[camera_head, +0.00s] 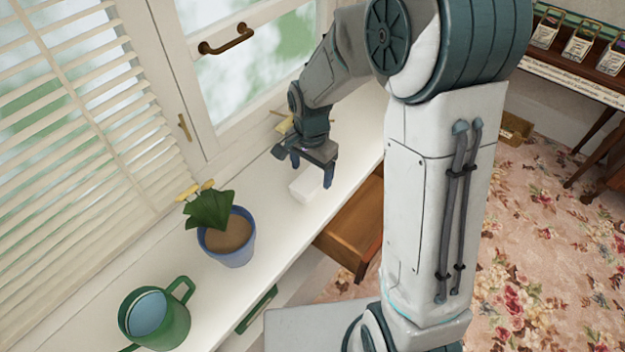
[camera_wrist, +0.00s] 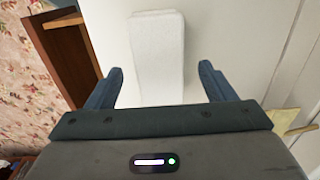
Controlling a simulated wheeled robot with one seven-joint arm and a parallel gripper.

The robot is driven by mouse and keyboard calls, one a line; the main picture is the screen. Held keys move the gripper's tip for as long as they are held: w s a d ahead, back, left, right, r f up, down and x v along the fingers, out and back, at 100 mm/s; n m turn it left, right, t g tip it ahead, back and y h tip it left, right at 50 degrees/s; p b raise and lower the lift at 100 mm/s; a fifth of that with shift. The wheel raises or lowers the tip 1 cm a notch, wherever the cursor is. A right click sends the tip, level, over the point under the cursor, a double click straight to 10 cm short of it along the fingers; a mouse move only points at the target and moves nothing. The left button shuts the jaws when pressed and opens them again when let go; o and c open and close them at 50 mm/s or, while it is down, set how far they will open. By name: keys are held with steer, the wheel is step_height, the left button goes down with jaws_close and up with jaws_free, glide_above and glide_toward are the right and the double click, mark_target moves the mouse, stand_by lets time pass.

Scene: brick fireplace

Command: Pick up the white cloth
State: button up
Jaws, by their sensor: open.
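The white cloth (camera_head: 307,185) is a folded, block-like bundle on the white windowsill counter (camera_head: 282,215), close to its front edge. In the wrist view the cloth (camera_wrist: 157,55) is a long pale rectangle lying ahead of and between the fingers. My gripper (camera_head: 312,172) is just above the cloth in the head view. In the wrist view my gripper (camera_wrist: 160,88) is open, with a blue finger on either side and clear gaps to the cloth. The cloth's near end is partly hidden by the gripper body.
A blue pot with a plant (camera_head: 228,240) and a green watering can (camera_head: 155,318) stand left of the cloth on the counter. An open wooden drawer (camera_head: 352,235) juts out below the front edge. The window handle (camera_head: 228,40) is behind. Counter around the cloth is clear.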

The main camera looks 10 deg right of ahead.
mark_target(312, 177)
steer(key=shift+d+f, duration=0.1)
steer(key=shift+f, duration=1.45)
steer(key=c, duration=1)
steer(key=shift+c, duration=0.3)
steer(key=shift+r, duration=0.15)
steer(key=shift+r, duration=0.55)
step_height(312, 177, up, 3)
steer(key=shift+r, duration=0.1)
steer(key=w+d+r, duration=0.3)
steer(key=d+r, duration=0.3)
steer(key=d, duration=0.5)
steer(key=shift+w+d+r, duration=0.15)
steer(key=shift+r, duration=0.1)
